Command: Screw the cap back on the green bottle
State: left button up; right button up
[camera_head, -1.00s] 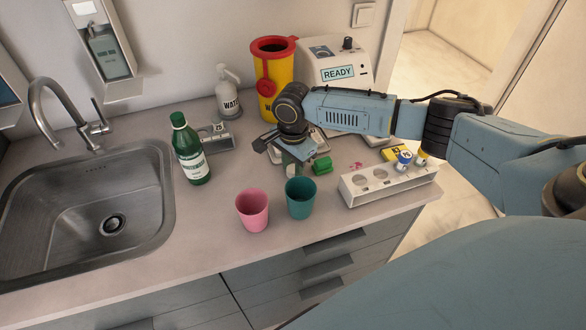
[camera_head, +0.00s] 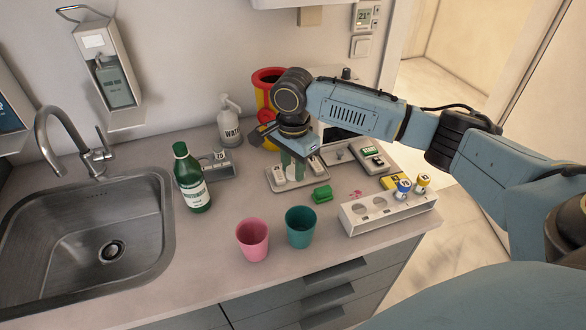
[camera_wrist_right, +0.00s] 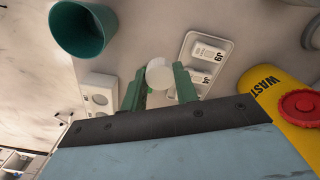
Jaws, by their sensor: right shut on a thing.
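The green bottle (camera_head: 190,180) stands upright on the counter beside the sink, with a white label. Its top also looks green; I cannot tell from here whether that is bare neck. My right gripper (camera_head: 291,172) is right of the bottle, above the small tray, with its green fingers pointing down. In the right wrist view, the fingers (camera_wrist_right: 160,88) are shut on a pale round cap (camera_wrist_right: 158,73). In the head view the cap cannot be made out between the fingers. My left gripper is not in view.
A pink cup (camera_head: 252,240) and a teal cup (camera_head: 300,227) stand in front. A pump bottle (camera_head: 229,122) and a yellow waste bin (camera_head: 265,97) stand behind. The sink (camera_head: 95,245) is left.

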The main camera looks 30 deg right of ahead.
jog(key=shift+a+f+n, duration=0.1)
jog(key=shift+a+n, duration=0.15)
jog(key=shift+n, duration=0.05)
pick_arm(q)
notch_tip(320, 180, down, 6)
jog(key=b, duration=0.6)
pick_arm(e)
jog(key=s+a+n, duration=0.5)
jog(key=a+n, duration=0.3)
jog(key=n, duration=0.7)
jog(key=shift+s+a+r, duration=0.2)
jog(key=shift+r, duration=0.1)
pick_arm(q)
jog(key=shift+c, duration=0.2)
